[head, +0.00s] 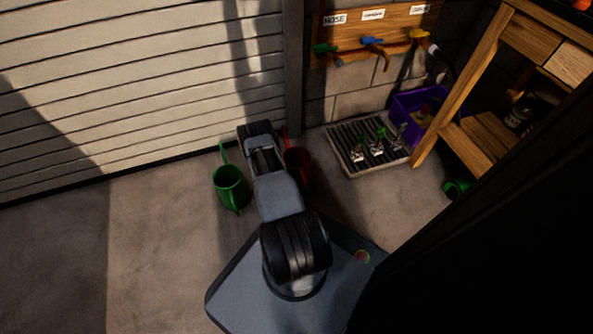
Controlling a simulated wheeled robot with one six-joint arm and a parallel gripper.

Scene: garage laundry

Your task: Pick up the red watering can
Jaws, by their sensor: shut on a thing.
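The red watering can (297,162) shows just right of my arm, near the foot of the shutter. Its left part is hidden behind the arm, and a thin red part sticks up at its top left. I cannot tell whether it rests on the floor or is off it. A green watering can (230,186) stands on the floor left of my arm. My arm reaches up the picture from my base, over the space between the two cans. My gripper is hidden by the arm, so its fingers and their contact with the red can do not show.
A slatted tray (342,157) with small plants lies at the right, beside a purple crate (403,103) and a wooden workbench (452,88). Labelled taps (372,41) are on the back wall. A small green item (455,188) lies beyond. Left floor is clear.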

